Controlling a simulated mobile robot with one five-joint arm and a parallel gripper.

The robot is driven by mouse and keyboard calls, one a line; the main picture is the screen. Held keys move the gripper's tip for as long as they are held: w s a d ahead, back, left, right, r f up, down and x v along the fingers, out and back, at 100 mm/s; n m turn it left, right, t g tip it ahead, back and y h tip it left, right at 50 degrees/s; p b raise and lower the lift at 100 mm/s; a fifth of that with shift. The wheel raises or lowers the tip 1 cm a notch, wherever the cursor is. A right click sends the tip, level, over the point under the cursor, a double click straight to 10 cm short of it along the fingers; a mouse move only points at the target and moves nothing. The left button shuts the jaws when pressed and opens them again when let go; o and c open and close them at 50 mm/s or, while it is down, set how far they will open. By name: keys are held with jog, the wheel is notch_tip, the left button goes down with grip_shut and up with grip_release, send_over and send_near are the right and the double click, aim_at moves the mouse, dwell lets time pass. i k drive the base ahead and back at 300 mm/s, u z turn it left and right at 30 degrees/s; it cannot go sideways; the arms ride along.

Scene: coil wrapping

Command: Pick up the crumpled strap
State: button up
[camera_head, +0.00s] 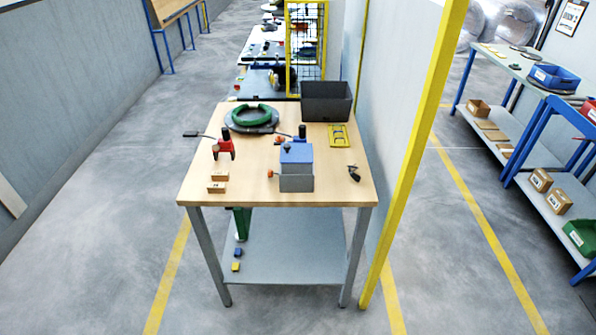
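A small dark crumpled piece (354,173) lies on the right front part of the wooden tabletop (330,190). It looks like the crumpled strap, but it is too small to make out in detail. Nothing touches it, and bare tabletop lies around it. My gripper is not in view.
The table also holds a grey box with a blue top (296,153), a red tool (224,146), two small wooden blocks (217,188), a green ring (251,115), a yellow card (339,135) and a dark bin (326,101). A yellow post (412,160) stands right. Floor (100,260) is clear left.

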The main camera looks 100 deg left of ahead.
aim_at(356, 178)
jog(key=u, duration=3.8)
jog(key=i, duration=0.65)
jog(key=u, duration=0.1)
